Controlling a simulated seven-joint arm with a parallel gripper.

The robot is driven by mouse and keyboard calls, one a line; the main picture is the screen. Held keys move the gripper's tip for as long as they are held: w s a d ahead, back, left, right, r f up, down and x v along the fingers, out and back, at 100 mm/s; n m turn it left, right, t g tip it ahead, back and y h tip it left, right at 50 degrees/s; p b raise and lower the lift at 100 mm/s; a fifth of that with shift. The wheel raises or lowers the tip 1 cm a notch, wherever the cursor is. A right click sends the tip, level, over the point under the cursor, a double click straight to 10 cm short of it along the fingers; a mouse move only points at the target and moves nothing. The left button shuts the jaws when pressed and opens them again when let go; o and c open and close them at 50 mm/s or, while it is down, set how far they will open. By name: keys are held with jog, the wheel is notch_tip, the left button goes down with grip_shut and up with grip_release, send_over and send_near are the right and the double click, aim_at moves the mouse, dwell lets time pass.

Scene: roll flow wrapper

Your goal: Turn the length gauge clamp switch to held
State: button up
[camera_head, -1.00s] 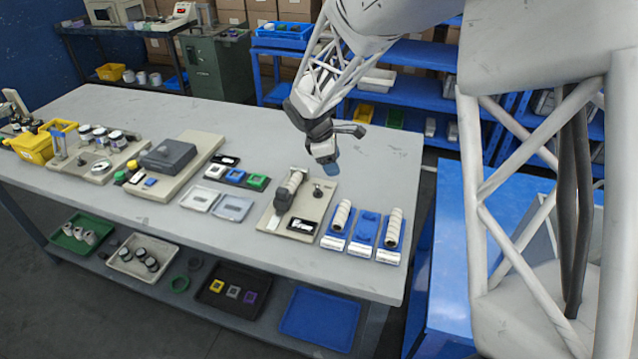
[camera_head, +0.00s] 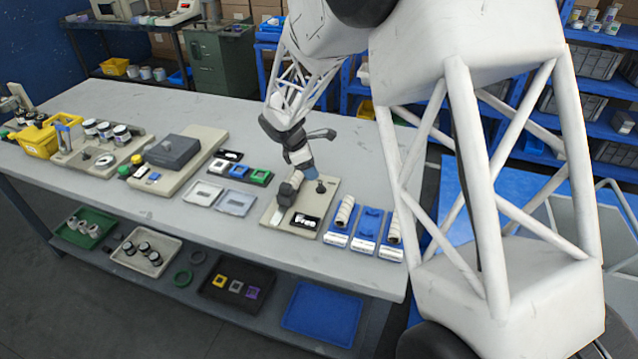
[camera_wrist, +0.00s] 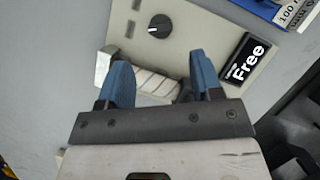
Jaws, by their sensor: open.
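The length gauge is a beige plate (camera_head: 327,207) on the table, also filling much of the wrist view (camera_wrist: 198,38). A round black knob with a white pointer mark stands on it (camera_head: 321,187); in the wrist view the knob (camera_wrist: 159,25) has its mark toward the left. A black display beside it (camera_wrist: 243,62) reads "Free". My gripper (camera_head: 299,176) is over the plate, with its blue fingers open in the wrist view (camera_wrist: 162,78). A pale ribbed cylinder (camera_wrist: 150,82) shows beyond and between the fingers; I cannot tell if they touch it. The knob is outside the fingers.
Blue holders with white rolls (camera_head: 340,220) stand close on the right of the plate. Small trays (camera_head: 236,203) and coloured blocks (camera_head: 261,177) lie on the left. The table (camera_head: 150,215) is clear along its front edge.

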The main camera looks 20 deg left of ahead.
aim_at(320, 185)
jog(key=shift+x, duration=3.8)
jog(key=shift+c, duration=0.2)
jog(key=c, duration=0.9)
jog(key=shift+m, duration=0.4)
jog(key=m+g, duration=0.1)
jog(key=m, duration=0.2)
jog(key=m+g, duration=0.1)
jog(key=m, duration=0.2)
jog(key=shift+w+a+g, duration=0.1)
jog(key=shift+w+g, duration=0.1)
jog(key=shift+g, duration=0.2)
jog(key=m+g, duration=0.1)
jog(key=m, duration=0.4)
jog(key=shift+w+g, duration=0.1)
jog(key=shift+g, duration=0.3)
